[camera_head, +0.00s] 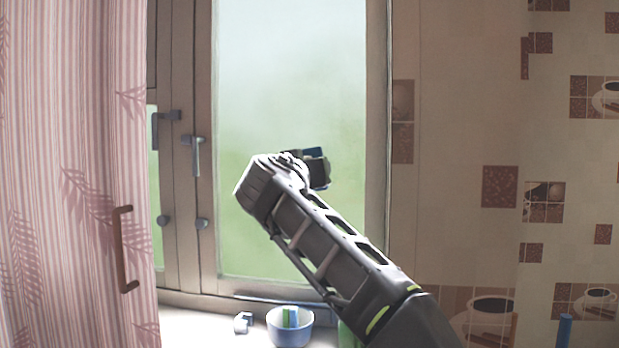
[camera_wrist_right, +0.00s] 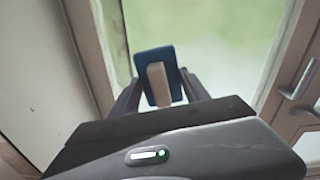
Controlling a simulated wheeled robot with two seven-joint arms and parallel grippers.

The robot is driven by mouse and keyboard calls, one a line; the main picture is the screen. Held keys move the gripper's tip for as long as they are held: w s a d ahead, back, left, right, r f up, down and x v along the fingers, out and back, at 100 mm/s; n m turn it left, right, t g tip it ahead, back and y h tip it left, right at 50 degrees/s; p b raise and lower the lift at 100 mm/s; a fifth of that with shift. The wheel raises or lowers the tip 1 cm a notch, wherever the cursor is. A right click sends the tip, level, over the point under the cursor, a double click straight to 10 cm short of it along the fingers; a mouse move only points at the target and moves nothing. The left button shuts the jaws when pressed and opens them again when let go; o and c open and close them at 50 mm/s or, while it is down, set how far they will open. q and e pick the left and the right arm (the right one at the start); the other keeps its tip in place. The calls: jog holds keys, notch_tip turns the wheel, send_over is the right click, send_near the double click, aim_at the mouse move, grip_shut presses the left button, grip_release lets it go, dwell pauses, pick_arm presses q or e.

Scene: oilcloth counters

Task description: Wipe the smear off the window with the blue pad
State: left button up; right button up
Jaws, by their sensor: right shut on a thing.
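The window (camera_head: 290,80) is a tall pane with blurred green and white behind it. I cannot make out a distinct smear; my arm covers part of the lower pane. My right gripper (camera_head: 316,170) is in front of the pane's right half, shut on the blue pad (camera_head: 314,152). In the right wrist view the blue pad (camera_wrist_right: 144,62) is tilted, its pale handle (camera_wrist_right: 157,84) between the fingers of my right gripper (camera_wrist_right: 158,92). The pane (camera_wrist_right: 225,30) is behind it; I cannot tell whether the pad touches the glass. My left gripper is not in view.
A pale blue bowl (camera_head: 290,328) with green, blue and white things in it stands on the counter below the window. A small pale object (camera_head: 242,322) is beside it. Window handles (camera_head: 195,152) stick out left of the pane. A striped panel (camera_head: 70,150) is at the left.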

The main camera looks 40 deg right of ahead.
jog(key=shift+b+v, duration=0.95)
jog(key=shift+v, duration=0.55)
